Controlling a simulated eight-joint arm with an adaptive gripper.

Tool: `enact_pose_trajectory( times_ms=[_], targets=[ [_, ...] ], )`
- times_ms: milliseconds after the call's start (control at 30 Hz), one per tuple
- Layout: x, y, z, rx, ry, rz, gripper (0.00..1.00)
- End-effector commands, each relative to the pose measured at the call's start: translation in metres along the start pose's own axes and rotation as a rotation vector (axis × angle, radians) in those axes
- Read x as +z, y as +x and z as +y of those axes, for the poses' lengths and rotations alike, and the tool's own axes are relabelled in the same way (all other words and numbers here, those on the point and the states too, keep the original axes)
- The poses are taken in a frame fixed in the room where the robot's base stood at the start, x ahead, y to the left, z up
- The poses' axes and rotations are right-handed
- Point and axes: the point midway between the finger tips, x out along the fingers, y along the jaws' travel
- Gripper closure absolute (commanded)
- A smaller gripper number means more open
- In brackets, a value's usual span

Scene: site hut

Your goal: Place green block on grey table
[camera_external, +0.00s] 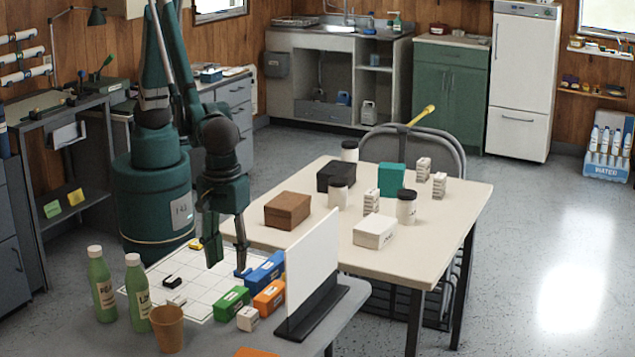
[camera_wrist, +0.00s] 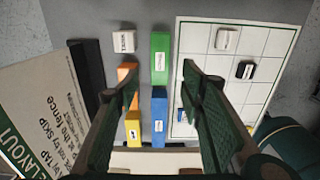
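The green block (camera_external: 231,303) lies on the near grey table (camera_external: 330,318), beside the white grid sheet. In the wrist view the green block (camera_wrist: 160,60) lies just beyond the blue block, with bare grey table (camera_wrist: 205,8) around it. My gripper (camera_external: 227,256) is above the table, near the far end of the blue block. In the wrist view my gripper (camera_wrist: 159,72) has its two fingers wide apart, with nothing held. The green and blue blocks show between and below the fingers.
A blue block (camera_external: 265,268), an orange block (camera_external: 269,297) and a small white block (camera_external: 247,319) sit close to the green one. An upright white panel (camera_external: 313,262) stands to their right. Green bottles (camera_external: 102,285) and a brown cup (camera_external: 167,330) stand left.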

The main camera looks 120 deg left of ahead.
Motion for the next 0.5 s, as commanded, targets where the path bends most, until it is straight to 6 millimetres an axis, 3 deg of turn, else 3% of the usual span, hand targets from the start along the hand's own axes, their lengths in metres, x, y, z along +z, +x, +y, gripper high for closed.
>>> enact_pose_trajectory(
  times_ms=[267,500],
  targets=[
    [-0.02,-0.018,0.001,0.015,0.046,-0.01,0.61],
    [-0.066,-0.056,0.002,0.055,0.155,-0.03,0.61]
  ],
)
